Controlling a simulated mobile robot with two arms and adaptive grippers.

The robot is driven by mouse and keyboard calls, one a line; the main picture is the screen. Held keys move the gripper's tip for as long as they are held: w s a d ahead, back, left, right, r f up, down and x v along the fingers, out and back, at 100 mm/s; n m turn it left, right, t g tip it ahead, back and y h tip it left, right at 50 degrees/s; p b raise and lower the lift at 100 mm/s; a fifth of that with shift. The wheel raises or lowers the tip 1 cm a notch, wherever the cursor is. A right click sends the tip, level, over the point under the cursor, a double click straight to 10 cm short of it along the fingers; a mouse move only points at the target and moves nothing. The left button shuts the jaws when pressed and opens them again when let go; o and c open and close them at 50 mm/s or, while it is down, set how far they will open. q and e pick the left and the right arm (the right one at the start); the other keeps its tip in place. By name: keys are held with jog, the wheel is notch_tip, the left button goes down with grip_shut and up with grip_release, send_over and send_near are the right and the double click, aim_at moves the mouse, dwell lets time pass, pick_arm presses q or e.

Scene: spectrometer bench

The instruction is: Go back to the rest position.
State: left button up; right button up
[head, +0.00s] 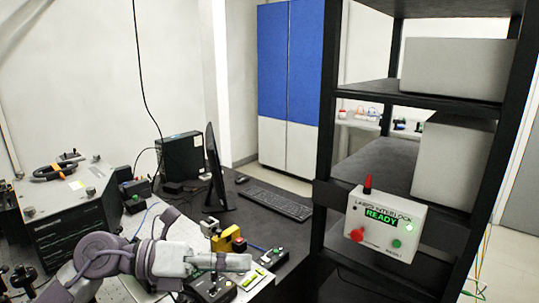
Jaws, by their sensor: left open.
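My left arm comes in from the lower left, and my left gripper (238,262) reaches to the right over the front part of the bench (183,230). The gripper is open and shows from the side, so the space between its fingers is hard to see. A yellow and black part (228,239) stands just behind the gripper. Small dark devices (272,258) lie close around it; I cannot tell whether the gripper touches any of them. My right gripper is not in view.
A black rack (326,130) with an interlock box (385,228) reading READY stands at the right. A monitor (215,165), keyboard (275,200) and black computer box (181,155) stand behind the gripper. A dark instrument (68,215) is at the left.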

pick_arm(q)
jog(key=w+a+r+n+t, duration=0.2)
jog(key=n+t, duration=0.6)
jog(key=n, duration=0.2)
jog(key=w+a+r+n+t, duration=0.1)
jog(key=a+n+t, duration=0.1)
jog(key=n+t, duration=0.65)
jog(key=s+a+f+n+g+y, duration=0.1)
jog(key=a+f+n+y, duration=0.4)
jog(key=f+n+y, duration=0.35)
jog(key=s+a+f+n+g+y, duration=0.1)
jog(key=a+f+n+g+y, duration=0.1)
jog(key=a+f+n+y, duration=0.55)
jog(key=s+d+f+n+g, duration=0.2)
jog(key=s+f+n+g, duration=0.75)
jog(key=s+f, duration=1.3)
notch_tip(320, 180, down, 26)
jog(key=s+m+g, duration=0.3)
jog(key=g, duration=0.1)
jog(key=s+a+f+g, duration=0.1)
jog(key=s+a+f, duration=0.2)
jog(key=s+f, duration=1.1)
jog(key=shift+s+f, duration=0.15)
jog(key=shift+s, duration=0.45)
